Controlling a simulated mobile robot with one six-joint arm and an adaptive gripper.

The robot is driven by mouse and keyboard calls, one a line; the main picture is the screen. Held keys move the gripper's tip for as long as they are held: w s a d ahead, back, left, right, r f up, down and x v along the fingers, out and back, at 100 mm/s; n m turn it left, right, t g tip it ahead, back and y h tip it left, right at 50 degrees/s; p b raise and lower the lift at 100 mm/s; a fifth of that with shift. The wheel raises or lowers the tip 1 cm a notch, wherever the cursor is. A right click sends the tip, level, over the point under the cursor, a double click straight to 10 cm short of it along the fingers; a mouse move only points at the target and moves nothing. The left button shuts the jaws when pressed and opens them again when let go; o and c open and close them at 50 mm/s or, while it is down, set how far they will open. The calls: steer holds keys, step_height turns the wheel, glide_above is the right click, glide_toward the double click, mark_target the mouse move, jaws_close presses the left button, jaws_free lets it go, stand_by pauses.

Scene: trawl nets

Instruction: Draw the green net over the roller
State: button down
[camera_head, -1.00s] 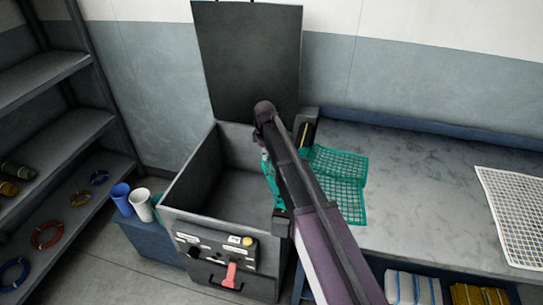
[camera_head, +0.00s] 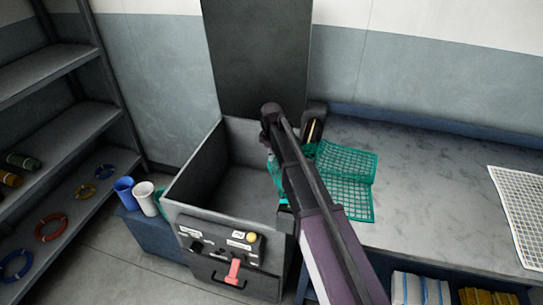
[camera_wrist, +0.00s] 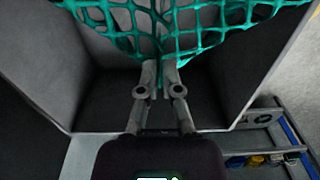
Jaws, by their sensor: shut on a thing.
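The green net (camera_head: 345,180) lies at the left end of the grey bench, next to the open grey bin (camera_head: 200,170). Part of it passes behind my arm, and a piece shows over the bin's right side. In the wrist view the green net (camera_wrist: 205,25) is gathered to a point between my fingertips. My gripper (camera_wrist: 160,72) is shut on it, over the inside of the bin. A light bar (camera_head: 313,130), perhaps an end of the roller, shows in a dark bracket at the bin's back right. My arm hides the rest there.
A tall dark panel (camera_head: 258,60) stands behind the bin. A control box (camera_head: 222,245) with a red lever is on its front. A white net (camera_head: 520,205) lies at the bench's right. Blue and white cups (camera_head: 135,195) stand left of the bin. The middle bench is clear.

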step_height(320, 180, down, 6)
steer(key=b, duration=0.5)
steer(key=shift+r, duration=0.25)
steer(key=c, duration=0.8)
jaws_free()
steer(key=shift+o, duration=0.2)
steer(key=o, duration=0.6)
steer(key=shift+o, duration=0.2)
steer(key=shift+o, duration=0.6)
